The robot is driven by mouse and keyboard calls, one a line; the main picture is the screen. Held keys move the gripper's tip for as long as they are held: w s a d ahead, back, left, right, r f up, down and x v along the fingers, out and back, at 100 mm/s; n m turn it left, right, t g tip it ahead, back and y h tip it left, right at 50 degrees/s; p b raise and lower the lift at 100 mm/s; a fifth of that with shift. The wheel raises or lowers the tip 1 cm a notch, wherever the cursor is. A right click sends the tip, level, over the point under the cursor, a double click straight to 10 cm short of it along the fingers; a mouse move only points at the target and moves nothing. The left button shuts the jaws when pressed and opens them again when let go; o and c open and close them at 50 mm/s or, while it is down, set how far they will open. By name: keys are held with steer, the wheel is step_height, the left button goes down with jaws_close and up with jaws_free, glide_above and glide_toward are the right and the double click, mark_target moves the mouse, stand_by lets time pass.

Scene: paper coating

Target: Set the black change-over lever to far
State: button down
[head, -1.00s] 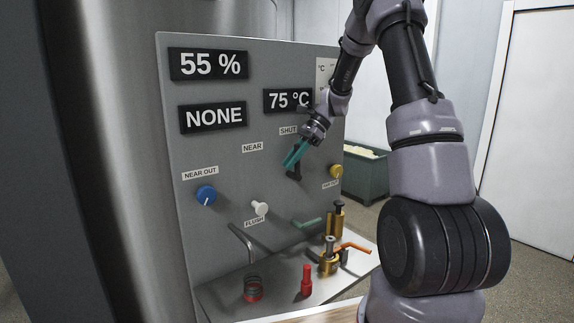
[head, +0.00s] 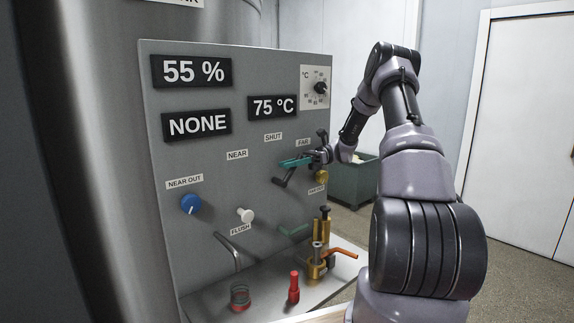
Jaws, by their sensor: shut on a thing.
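The black change-over lever (head: 284,178) is on the grey panel, below the SHUT label (head: 273,137). From its lower pivot it leans up and to the right, toward the side of the FAR label (head: 303,142). The NEAR label (head: 237,155) is to its left. My gripper (head: 291,163), with teal fingers, comes in from the right and is shut on the lever's upper end. The fingers hide part of the lever's tip.
A blue knob (head: 191,204), white FLUSH knob (head: 245,215) and yellow knob (head: 321,177) are on the panel. Displays read 55 %, NONE and 75 °C.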

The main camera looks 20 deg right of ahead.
steer(key=shift+d+f+y, duration=0.15)
steer(key=shift+y, duration=0.25)
steer(key=c, duration=0.8)
jaws_free()
steer(key=shift+o, duration=0.2)
steer(key=v, duration=1.1)
steer(key=shift+f, duration=0.1)
